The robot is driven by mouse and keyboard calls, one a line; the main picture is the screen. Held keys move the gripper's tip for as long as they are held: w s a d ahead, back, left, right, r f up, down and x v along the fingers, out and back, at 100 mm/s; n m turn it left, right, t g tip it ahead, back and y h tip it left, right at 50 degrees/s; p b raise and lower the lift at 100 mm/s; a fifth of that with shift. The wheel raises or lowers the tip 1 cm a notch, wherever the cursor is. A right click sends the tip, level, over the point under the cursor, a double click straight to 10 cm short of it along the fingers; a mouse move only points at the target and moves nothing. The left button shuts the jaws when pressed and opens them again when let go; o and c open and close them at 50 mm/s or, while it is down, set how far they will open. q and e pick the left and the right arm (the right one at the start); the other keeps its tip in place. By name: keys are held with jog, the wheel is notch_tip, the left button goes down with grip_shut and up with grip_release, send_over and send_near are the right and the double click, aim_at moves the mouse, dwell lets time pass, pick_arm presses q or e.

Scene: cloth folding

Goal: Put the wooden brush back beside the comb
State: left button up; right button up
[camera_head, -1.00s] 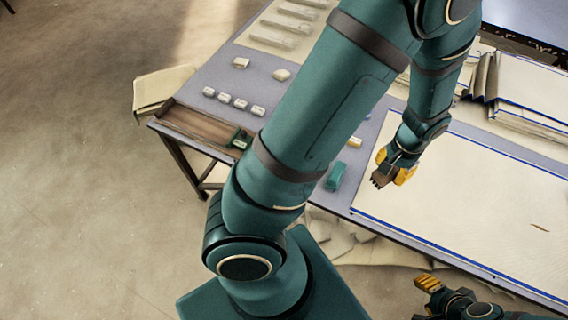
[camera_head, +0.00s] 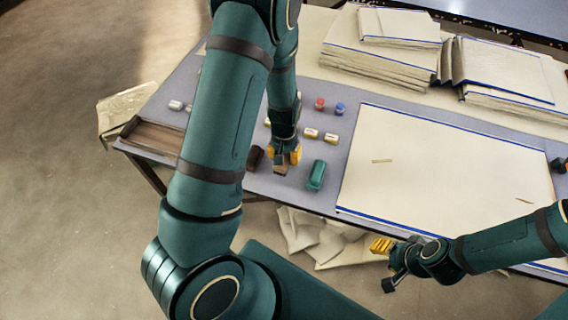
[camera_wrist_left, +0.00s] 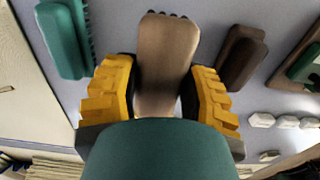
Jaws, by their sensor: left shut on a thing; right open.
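My left gripper (camera_head: 284,156) is shut on the wooden brush (camera_wrist_left: 167,55), a brown block with dark bristle tips at its far end. The brush (camera_head: 280,168) is low over the near edge of the grey table, between a teal toothed piece that looks like the comb (camera_head: 316,175) and a dark brown block (camera_head: 255,157). The comb's teeth show in the left wrist view (camera_wrist_left: 64,38). I cannot tell whether the brush touches the table. My right gripper (camera_head: 385,264) is open and empty, in front of the table's near edge.
A large cream sheet with blue edges (camera_head: 440,170) lies right of the comb. Stacks of cream boards (camera_head: 385,62) stand behind. Small red (camera_head: 319,104) and blue (camera_head: 340,109) pieces and pale labelled blocks (camera_head: 311,133) lie behind the brush. A brown tray (camera_head: 155,137) is at the left.

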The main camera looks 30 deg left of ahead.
pick_arm(q)
jog(key=shift+f+b, duration=0.45)
jog(key=shift+f, duration=1.45)
jog(key=shift+f, duration=0.1)
jog(key=o, duration=1.1)
